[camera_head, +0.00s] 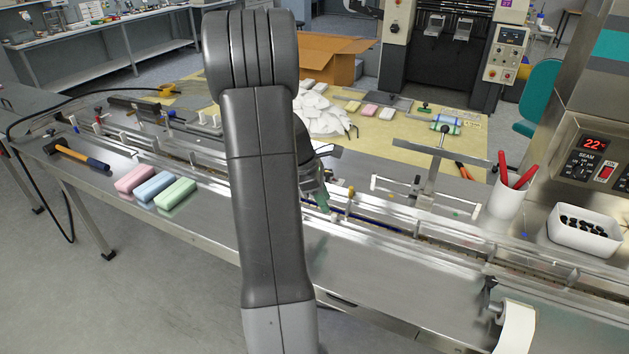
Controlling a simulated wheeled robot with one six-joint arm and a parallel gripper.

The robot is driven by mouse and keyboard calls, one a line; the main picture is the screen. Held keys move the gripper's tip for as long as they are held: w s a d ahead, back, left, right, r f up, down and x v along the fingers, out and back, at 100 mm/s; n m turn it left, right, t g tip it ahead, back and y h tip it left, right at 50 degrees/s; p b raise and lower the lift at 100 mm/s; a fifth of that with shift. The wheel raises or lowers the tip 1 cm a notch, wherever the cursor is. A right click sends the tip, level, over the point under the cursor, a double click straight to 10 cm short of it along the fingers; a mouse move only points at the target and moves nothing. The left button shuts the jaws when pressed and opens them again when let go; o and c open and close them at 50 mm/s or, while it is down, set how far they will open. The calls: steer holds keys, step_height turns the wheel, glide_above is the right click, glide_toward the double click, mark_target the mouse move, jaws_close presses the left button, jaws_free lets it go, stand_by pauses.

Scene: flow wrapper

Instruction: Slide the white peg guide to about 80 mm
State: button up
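My arm stands upright in the middle of the view and hides part of the wrapper's infeed. My gripper (320,192) shows only in part at the arm's right edge, low over the rail, with a green piece at its tip. Its fingers are too small and hidden to tell open from shut. A bar guide with white end pegs (375,183) stands on the machine to the right of my gripper, apart from it. More small white pegs (98,124) stand along the rail at the left. I cannot tell which is the white peg guide, and no scale is readable.
Pink, blue and green blocks (154,187) and a hammer (78,154) lie on the steel bench at the left. A cup with red-handled tools (507,199) and a white bin of black parts (585,232) stand at the right. A brass-coloured peg (350,193) stands near my gripper.

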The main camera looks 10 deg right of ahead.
mark_target(334, 215)
steer(key=v, duration=0.7)
steer(key=shift+r, duration=0.3)
steer(key=shift+a, duration=0.15)
steer(key=f+b, duration=0.1)
steer(key=b, duration=0.5)
steer(key=shift+w, duration=0.25)
steer(key=shift+r+b, duration=0.15)
steer(key=shift+b, duration=0.8)
steer(key=x, duration=0.4)
steer(key=b+x, duration=0.1)
steer(key=x, duration=0.3)
steer(key=b+x, duration=0.1)
steer(key=x, duration=0.4)
steer(key=shift+s+d, duration=0.15)
steer(key=shift+d, duration=0.15)
steer(key=shift+r, duration=0.1)
jaws_close()
